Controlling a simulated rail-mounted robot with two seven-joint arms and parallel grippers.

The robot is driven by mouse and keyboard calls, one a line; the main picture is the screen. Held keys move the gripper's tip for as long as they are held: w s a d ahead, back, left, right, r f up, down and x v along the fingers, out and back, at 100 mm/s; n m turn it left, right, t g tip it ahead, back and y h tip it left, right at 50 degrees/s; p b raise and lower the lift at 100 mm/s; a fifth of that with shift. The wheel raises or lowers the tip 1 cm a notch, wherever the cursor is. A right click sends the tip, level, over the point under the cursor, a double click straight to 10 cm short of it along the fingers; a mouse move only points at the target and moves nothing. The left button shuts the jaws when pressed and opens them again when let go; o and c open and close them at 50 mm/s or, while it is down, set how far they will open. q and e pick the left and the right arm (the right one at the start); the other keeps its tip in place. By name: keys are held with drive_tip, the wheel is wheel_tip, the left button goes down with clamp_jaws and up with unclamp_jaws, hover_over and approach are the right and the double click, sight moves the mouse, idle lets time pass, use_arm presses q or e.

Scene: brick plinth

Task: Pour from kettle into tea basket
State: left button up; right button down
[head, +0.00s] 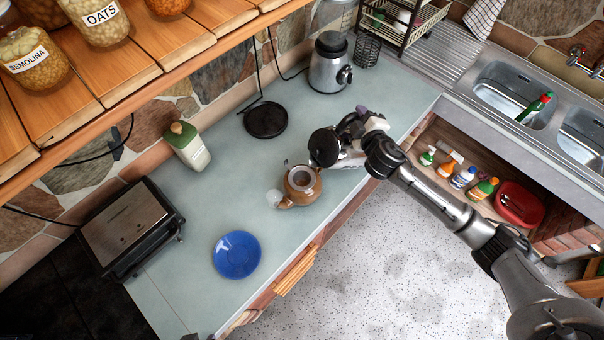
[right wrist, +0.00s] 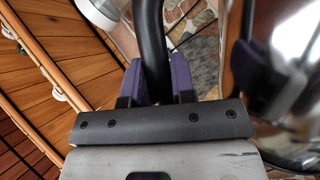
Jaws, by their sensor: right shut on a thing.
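My right gripper (head: 362,122) is shut on the black handle (right wrist: 152,40) of the kettle; the handle runs between the purple finger pads in the right wrist view. The kettle (head: 350,160) is shiny metal with a black round part facing left, partly hidden by my gripper. It appears tilted and is close to the right of a brown teapot (head: 291,193). The teapot stands open on the counter, with a pale round opening on top. I cannot clearly tell the tea basket from this opening. No stream of water is visible. My left gripper is not in view.
The counter (head: 215,195) is pale green. A blender (head: 329,68) stands behind. A wooden shelf with jars (head: 105,22) overhangs the back.

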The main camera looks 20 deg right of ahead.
drive_tip(key=w+d+f+m+g+y+p, duration=0.2)
drive_tip(key=d+f+m+y+p, duration=0.1)
drive_tip(key=d+m, duration=0.4)
drive_tip(key=d+f+y, duration=0.1)
drive_tip(key=d, duration=0.2)
drive_tip(key=shift+w+d+m+y+p, duration=0.15)
drive_tip(key=shift+d+m+y+p, duration=0.15)
drive_tip(key=shift+d+m+p, duration=0.1)
drive_tip(key=shift+f, duration=0.15)
idle(0.5)
